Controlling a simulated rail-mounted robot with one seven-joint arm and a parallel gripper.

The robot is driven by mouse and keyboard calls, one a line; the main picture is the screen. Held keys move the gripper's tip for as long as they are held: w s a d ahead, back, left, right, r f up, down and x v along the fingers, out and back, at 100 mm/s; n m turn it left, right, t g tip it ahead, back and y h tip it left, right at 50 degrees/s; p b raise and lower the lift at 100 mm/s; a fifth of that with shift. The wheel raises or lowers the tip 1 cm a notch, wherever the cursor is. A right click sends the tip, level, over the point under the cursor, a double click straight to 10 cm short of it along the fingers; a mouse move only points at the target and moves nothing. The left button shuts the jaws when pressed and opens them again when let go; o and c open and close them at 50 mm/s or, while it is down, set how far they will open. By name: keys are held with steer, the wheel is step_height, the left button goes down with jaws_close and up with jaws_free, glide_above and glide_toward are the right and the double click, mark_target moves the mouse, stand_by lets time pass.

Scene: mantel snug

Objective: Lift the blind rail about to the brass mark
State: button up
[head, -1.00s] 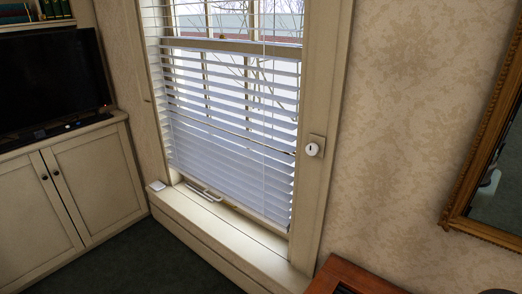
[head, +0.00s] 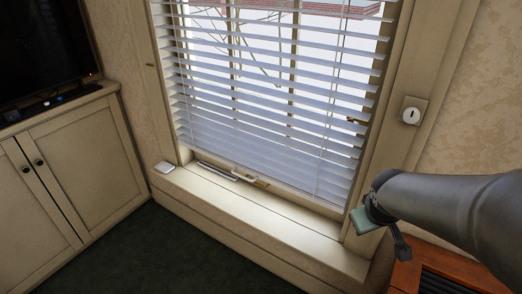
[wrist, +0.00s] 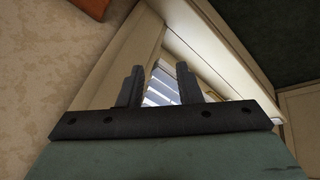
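The white slatted blind (head: 270,110) hangs lowered in the window, its slats packed closely towards the bottom. Its bottom rail (head: 300,189) is just above the sill, hard to tell from the lowest slats. A small brass-coloured piece (head: 355,121) shows at the blind's right edge; I cannot tell whether it is the brass mark. My gripper (head: 402,248) is right of the blind's lower right corner, apart from it. In the wrist view my gripper (wrist: 160,84) has two dark fingers apart with nothing held. Part of the blind (wrist: 160,92) shows beyond them.
A wooden piece (head: 408,277) stands low right. A cabinet (head: 85,165) stands left.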

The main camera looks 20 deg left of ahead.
steer(key=w+a+f+n+t+y+b, duration=0.1)
steer(key=w+a+f+n+t+b, duration=0.1)
steer(key=w+a+f+n+b, duration=0.5)
steer(key=n+t+y+b, duration=0.2)
steer(key=n+y+b, duration=0.85)
steer(key=y, duration=0.25)
glide_toward(245, 178)
steer(key=shift+m+g, duration=0.3)
steer(key=shift+m, duration=0.15)
steer(key=b+x, duration=0.1)
steer(key=x, duration=1)
steer(key=shift+w+a+r, duration=0.1)
steer(key=shift+w+a, duration=0.05)
steer(key=shift+w, duration=0.05)
jaws_close()
